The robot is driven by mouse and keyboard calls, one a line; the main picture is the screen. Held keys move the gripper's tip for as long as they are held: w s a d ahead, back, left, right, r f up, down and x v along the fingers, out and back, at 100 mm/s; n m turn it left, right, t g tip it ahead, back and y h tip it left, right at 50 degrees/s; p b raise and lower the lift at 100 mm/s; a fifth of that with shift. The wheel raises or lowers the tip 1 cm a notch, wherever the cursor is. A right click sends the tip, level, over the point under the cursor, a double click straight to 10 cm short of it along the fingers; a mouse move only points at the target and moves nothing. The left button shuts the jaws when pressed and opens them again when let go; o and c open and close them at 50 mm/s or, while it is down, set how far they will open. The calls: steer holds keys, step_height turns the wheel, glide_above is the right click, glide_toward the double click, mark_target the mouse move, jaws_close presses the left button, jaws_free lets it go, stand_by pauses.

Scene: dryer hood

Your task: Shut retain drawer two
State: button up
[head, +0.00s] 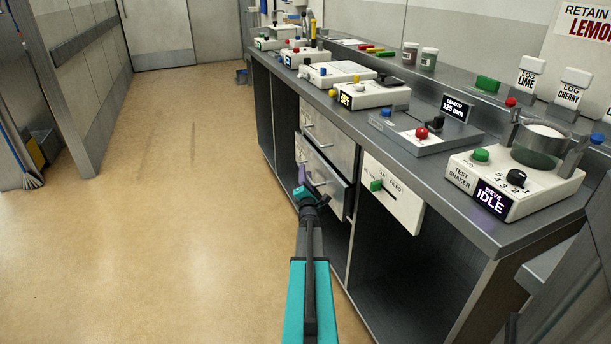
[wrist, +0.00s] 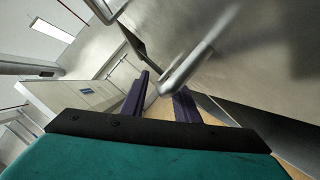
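The retain drawers are in the head view under the counter, with grey fronts and bar handles. The upper drawer front (head: 328,142) looks closed. The lower drawer front (head: 332,185) stands out from the cabinet with a dark gap above it; I can read no number on it. My gripper (head: 303,176) is at this lower front, near its handle, and partly covers it. In the wrist view, the purple fingers of my gripper (wrist: 160,98) are apart. A metal handle bar (wrist: 187,70) reaches between or just above them; I cannot tell if they touch.
A white panel with a green knob (head: 393,190) is right of the drawers, above an open bay. The counter (head: 440,165) carries a test shaker (head: 515,180) and several control boxes. The floor (head: 170,200) to the left is clear.

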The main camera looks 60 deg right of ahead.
steer(key=shift+w, duration=0.1)
jaws_close()
steer(key=shift+w, duration=0.1)
stand_by(0.3)
steer(key=shift+d, duration=0.15)
